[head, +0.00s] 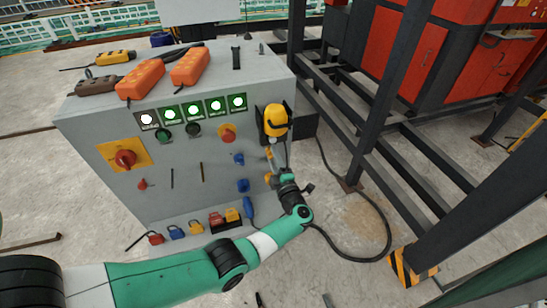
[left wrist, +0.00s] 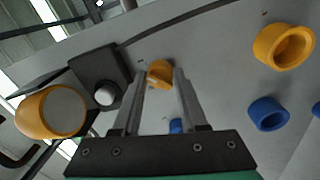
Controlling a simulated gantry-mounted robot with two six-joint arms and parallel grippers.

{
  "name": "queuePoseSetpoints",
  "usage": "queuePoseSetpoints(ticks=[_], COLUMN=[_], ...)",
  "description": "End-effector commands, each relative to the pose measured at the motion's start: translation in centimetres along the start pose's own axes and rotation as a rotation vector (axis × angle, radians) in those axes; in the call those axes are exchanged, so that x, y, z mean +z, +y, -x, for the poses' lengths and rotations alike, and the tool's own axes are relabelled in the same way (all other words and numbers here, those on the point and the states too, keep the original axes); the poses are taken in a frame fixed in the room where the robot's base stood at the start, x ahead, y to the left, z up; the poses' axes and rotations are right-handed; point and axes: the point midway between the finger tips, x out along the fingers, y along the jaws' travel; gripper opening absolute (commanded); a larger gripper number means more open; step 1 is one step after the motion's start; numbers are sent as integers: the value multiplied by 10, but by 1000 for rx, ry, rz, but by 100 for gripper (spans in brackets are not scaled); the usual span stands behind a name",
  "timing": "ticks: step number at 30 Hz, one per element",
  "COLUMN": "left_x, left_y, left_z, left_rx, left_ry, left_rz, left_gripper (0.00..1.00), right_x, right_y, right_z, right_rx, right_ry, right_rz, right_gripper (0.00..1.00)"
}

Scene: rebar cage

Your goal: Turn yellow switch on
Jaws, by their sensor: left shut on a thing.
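My left gripper (head: 270,157) reaches up to the right part of the grey control cabinet's front (head: 190,185). In the left wrist view its two fingers (left wrist: 160,85) close around a yellow switch (left wrist: 160,72), one finger on each side. In the head view the switch is small and mostly hidden by the fingers, so I cannot tell its turned position.
Blue knobs (head: 238,158) and a row of lit green buttons (head: 193,109) are on the front. Orange boxes (head: 140,79) sit on top. Dark steel frames (head: 385,95) stand right.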

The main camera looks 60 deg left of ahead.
Motion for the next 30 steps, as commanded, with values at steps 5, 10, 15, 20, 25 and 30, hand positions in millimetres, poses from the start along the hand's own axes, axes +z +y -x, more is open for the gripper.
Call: queuePoseSetpoints(ticks=[5,10,15,20,25,30], left_x=[0,0,0,0,0,1], left_y=[-3,-2,-1,0,1,0], left_z=[0,0,0,6,35,77], left_rx=[-5,-3,-2,-1,-2,-1], left_ry=[-2,-1,0,-2,-5,-6], left_rz=[-5,-3,-1,-1,-1,-1], left_gripper=[46,70,70,70,70,70], right_x=[0,0,0,-1,-7,-11], right_y=[0,0,0,0,0,0], right_z=[0,0,0,-2,-8,-12], right_rx=[0,0,0,0,0,0], right_ry=[0,0,0,0,0,0], right_rz=[0,0,0,0,0,0], right_gripper=[50,50,50,50,50,50])
